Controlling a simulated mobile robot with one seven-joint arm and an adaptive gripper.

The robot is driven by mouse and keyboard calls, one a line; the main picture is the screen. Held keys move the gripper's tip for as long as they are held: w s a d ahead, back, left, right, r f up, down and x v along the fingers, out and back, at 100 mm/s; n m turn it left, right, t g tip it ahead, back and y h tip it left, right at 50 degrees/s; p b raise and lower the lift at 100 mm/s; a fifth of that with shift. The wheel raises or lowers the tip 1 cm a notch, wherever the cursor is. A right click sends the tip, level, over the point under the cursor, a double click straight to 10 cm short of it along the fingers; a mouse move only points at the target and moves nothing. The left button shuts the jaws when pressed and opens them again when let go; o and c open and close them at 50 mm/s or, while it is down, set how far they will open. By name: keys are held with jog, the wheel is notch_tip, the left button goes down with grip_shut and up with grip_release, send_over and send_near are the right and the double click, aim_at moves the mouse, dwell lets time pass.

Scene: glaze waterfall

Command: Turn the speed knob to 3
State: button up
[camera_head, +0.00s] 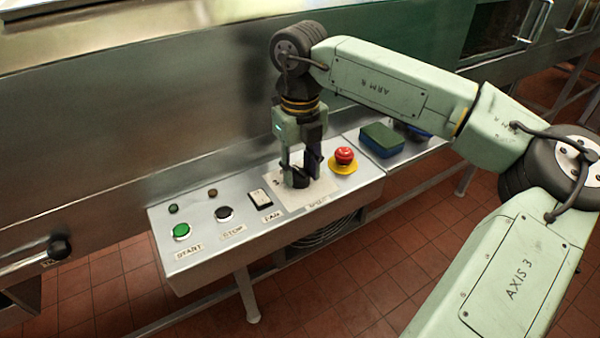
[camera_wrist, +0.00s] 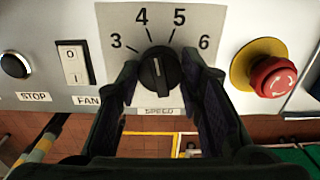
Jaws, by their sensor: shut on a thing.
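The black speed knob (camera_wrist: 160,74) sits in the middle of a pale dial plate (camera_wrist: 205,22) above the SPEED label. The numbers 3, 4, 5 and 6 show around it. Its white line points up and slightly left, near the 4. My gripper (camera_wrist: 159,80) has one finger on each side of the knob and is shut on it. In the head view my gripper (camera_head: 300,170) reaches straight down onto the knob (camera_head: 297,182), and its fingers hide part of the dial.
A red emergency stop button (camera_head: 344,156) on a yellow base stands close right of the dial. The FAN switch (camera_head: 259,197), black STOP button (camera_head: 224,213) and green START button (camera_head: 181,231) lie to the left. A green-and-blue sponge (camera_head: 381,140) lies further right.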

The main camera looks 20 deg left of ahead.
aim_at(300, 171)
jog(key=n+b, duration=0.1)
jog(key=n, duration=0.3)
jog(key=shift+n, duration=0.3)
jog(key=n, duration=0.4)
jog(key=shift+n+b, duration=0.3)
jog(key=shift+n, duration=0.1)
jog(key=o, duration=1.2)
jog(key=shift+c, duration=0.2)
notch_tip(300, 171, up, 12)
